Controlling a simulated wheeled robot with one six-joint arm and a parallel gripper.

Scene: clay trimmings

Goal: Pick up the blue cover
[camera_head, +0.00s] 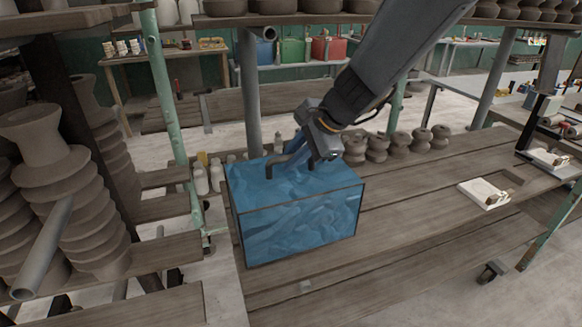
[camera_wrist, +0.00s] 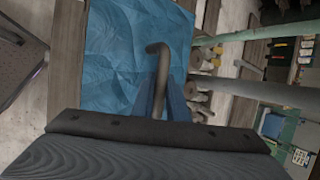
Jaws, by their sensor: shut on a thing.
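The blue cover (camera_head: 298,222) is box-shaped, with a crumpled-looking blue surface and dark edges. It is upright at the left end of the wooden bench, and I see no clear gap under it. A dark bent handle (camera_head: 270,171) stands on its top. My gripper (camera_head: 303,150) reaches down from the upper right and is shut on this handle. In the wrist view, the handle (camera_wrist: 158,52) rises between the fingers of my gripper (camera_wrist: 160,98), above the blue top (camera_wrist: 112,62). The lower parts of the fingers are hidden there.
Several dark clay pieces (camera_head: 378,147) stand behind the cover to the right. Small bottles (camera_head: 201,181) stand close to its left. A white block (camera_head: 484,193) lies on the bench (camera_head: 420,205) at right. Green posts (camera_head: 165,85) and stacked pots (camera_head: 85,200) stand left.

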